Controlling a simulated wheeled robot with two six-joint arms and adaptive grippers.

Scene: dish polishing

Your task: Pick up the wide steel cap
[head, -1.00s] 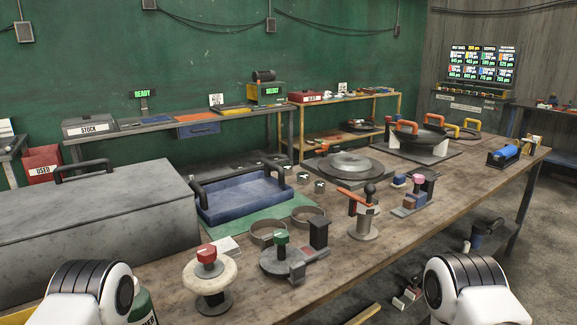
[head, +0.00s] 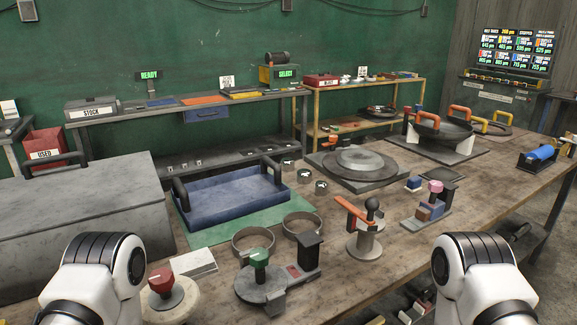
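Three small steel pieces that look like caps stand in a row on the wooden table, right of the blue tray: a back one (head: 287,165), a middle one (head: 304,176) and a front one (head: 321,187). They look close in size, and I cannot tell for sure which is the wide steel cap. Nothing touches them. White links of my two arms show at the bottom left and bottom right. Both grippers are out of the picture, so their state is hidden.
The blue tray (head: 235,200) with black handles lies on a green mat. Two open rings (head: 253,240) and a green-knobbed fixture (head: 259,258) stand in front. A round steel plate (head: 360,161) lies behind right. An orange-levered post (head: 365,238) stands right of the rings.

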